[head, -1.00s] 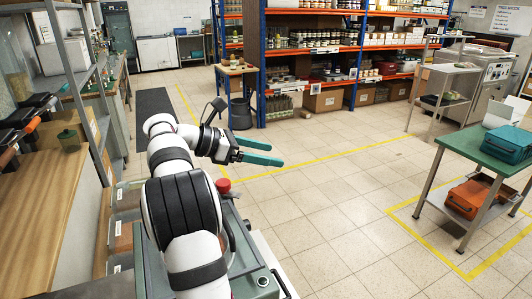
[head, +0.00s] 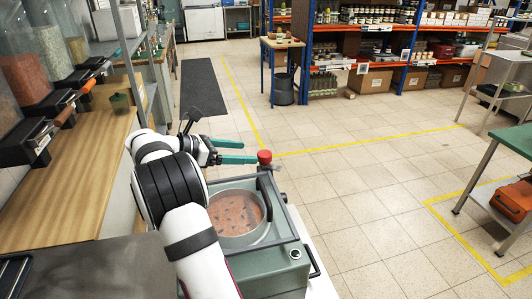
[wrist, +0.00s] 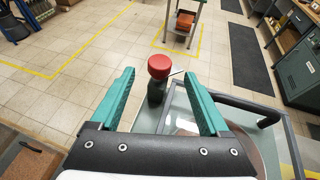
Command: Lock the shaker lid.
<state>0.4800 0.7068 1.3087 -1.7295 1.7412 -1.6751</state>
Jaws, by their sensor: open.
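A grey-green machine with a clear lid (head: 238,213) stands under my arm in the head view. A round drum of reddish contents shows through the lid, which looks lowered. A dark bar frame (wrist: 236,104) runs along the lid, and part of it shows in the wrist view. A red knob (head: 264,157) on a dark green post stands at the machine's far edge. In the wrist view the red knob (wrist: 159,67) appears between my fingertips, with gaps on both sides. My gripper (head: 252,152) is open and empty. Whether the lid is locked cannot be told.
A green-topped table (head: 515,140) stands at the right, with an orange case (head: 515,198) below. Shelves (head: 345,50) stand at the back. The tiled floor between is clear.

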